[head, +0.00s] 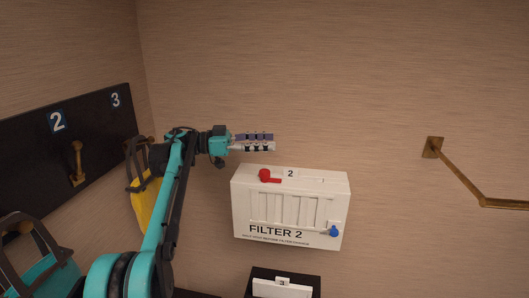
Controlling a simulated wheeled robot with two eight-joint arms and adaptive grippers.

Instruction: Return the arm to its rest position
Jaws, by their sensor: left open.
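My left arm (170,205), teal and black, rises from the lower left and bends to the right near the wall. My left gripper (272,141) points right, with its fingers apart and nothing seen between them. It is above the white box marked FILTER 2 (241,205) in the picture and looks clear of it. The right gripper is not in view.
The filter box has a red handle (266,176) and a blue knob (334,231). A black numbered board (100,125) with brass hooks is at left. A yellow item (146,203) is partly behind my arm. A brass rail (460,176) is at right. A dark box (312,280) is below.

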